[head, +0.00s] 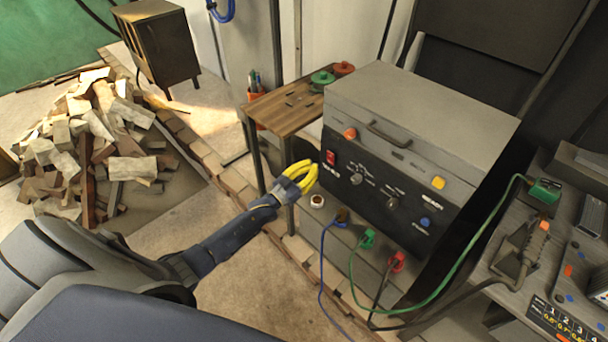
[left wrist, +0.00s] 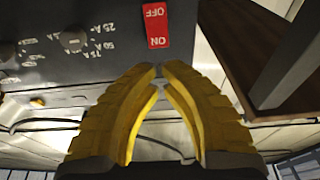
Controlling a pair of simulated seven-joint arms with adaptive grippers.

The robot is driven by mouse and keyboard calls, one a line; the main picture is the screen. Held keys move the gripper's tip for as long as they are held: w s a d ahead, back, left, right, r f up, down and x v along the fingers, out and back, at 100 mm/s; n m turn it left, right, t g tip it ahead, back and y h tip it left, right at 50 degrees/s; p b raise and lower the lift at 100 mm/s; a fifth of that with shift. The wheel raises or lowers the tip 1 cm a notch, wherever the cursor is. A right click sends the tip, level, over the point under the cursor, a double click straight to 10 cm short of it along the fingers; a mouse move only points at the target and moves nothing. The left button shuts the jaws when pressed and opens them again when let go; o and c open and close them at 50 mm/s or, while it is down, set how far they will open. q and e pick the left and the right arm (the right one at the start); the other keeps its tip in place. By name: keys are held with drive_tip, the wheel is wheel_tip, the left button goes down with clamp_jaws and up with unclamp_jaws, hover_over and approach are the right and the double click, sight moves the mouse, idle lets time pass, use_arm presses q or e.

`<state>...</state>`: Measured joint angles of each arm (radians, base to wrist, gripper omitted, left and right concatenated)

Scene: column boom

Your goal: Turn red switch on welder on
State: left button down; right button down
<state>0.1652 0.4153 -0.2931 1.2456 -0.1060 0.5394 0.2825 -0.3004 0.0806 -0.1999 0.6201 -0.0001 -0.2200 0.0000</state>
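The welder (head: 400,170) is a grey box with a black front panel. Its red switch (head: 331,158) sits at the panel's upper left. In the left wrist view the red switch (left wrist: 156,25) shows upside down with white OFF and ON lettering, the ON end nearer my fingertips. My left gripper (head: 311,173) has yellow fingers and is just left of the panel by the switch. In the left wrist view its fingertips (left wrist: 159,72) meet, with nothing between them, just short of the switch's ON end. Contact with the panel is not clear. My right gripper is not in view.
Knobs (head: 357,179) sit right of the switch. Blue, green and red plugs with cables hang below the panel. A small wooden table (head: 283,108) stands behind the left gripper. A workbench (head: 510,268) is at the right, a wood pile (head: 90,150) at the left.

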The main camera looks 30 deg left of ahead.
sight(334, 148)
use_arm(q)
drive_tip(key=x, duration=0.7)
drive_tip(key=shift+w, duration=0.15)
drive_tip(key=shift+d, duration=0.1)
drive_tip(key=shift+w+d+r, duration=0.15)
drive_tip(key=shift+w+r, duration=0.05)
drive_tip(key=shift+w, duration=0.4)
drive_tip(key=shift+s, duration=0.1)
drive_tip(key=s+a+r, duration=0.2)
drive_tip(key=s+a, duration=0.2)
drive_tip(key=s, duration=0.9)
drive_tip(key=shift+a+r, duration=0.15)
drive_tip(key=shift+r, duration=0.1)
